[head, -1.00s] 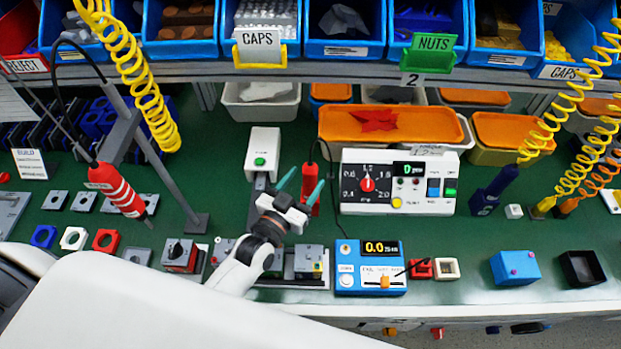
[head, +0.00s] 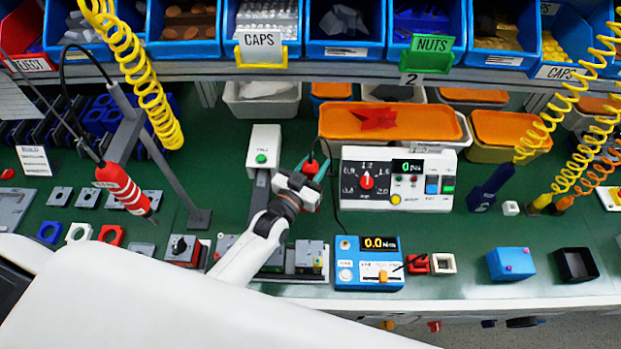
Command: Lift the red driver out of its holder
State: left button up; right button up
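The red driver (head: 312,167) stands on the green bench just left of the white meter box, with a black cord rising from its top. Most of it and its holder are hidden behind my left gripper (head: 315,171). The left arm reaches in from the lower left, and its teal fingers are at the driver's upper part. The driver's red shows between and beside the fingers. I cannot tell whether they press on it. My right gripper is not in view.
The white meter box (head: 398,182) stands close to the right of the gripper. A white box with a green button (head: 261,150) is behind left. A blue torque box (head: 368,263) is in front. Another red tool (head: 124,188) hangs at left.

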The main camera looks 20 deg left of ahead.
pick_arm(q)
grip_shut()
jog(key=shift+r, duration=0.2)
notch_tip(320, 180, up, 10)
jog(key=shift+b, duration=0.4)
jog(key=shift+f, duration=0.1)
jog(key=shift+o, duration=1.8)
grip_release()
grip_shut()
